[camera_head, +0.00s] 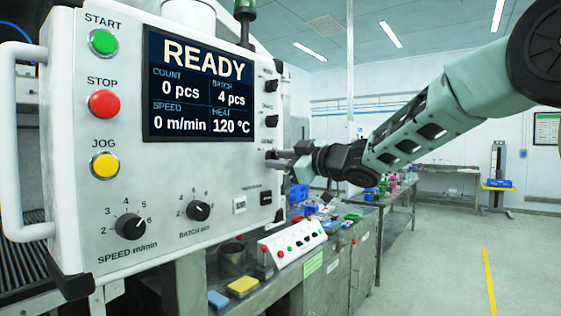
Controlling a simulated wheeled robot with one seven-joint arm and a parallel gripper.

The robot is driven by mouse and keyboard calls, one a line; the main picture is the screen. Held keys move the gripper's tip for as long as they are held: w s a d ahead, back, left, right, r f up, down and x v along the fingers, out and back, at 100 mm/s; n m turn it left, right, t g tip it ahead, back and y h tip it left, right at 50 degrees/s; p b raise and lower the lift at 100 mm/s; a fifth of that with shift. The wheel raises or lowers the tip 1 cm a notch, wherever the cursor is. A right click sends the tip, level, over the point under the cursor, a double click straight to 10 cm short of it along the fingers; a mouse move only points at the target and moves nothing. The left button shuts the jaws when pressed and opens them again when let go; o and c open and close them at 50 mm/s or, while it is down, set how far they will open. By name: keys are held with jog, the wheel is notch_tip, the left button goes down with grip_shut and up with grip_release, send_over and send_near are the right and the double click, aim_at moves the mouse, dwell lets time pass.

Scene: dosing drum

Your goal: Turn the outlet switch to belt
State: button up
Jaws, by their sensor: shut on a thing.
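A grey control panel (130,185) with a lit screen fills the left of the view. A column of small dark switches runs down its right edge: an upper one (271,86), a second (271,120), and a lower one at my gripper. Their labels are too small to read. My gripper (277,158) reaches in from the right, its fingers at the panel's right edge. It is shut on the lower small switch, which the fingers mostly hide. I cannot read which way this switch points or confirm that it is the outlet switch.
The screen (200,86) reads READY. Start, stop and jog buttons and two dials, speed (130,226) and batch (198,211), sit left of and below it. A bench with a small button box (292,242) stands below. The floor at right is open.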

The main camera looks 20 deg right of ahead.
jog(key=o, duration=1)
jog(key=shift+c, duration=0.2)
jog(key=b+v, duration=0.3)
jog(key=v, duration=1.4)
jog(key=shift+s+d, duration=0.15)
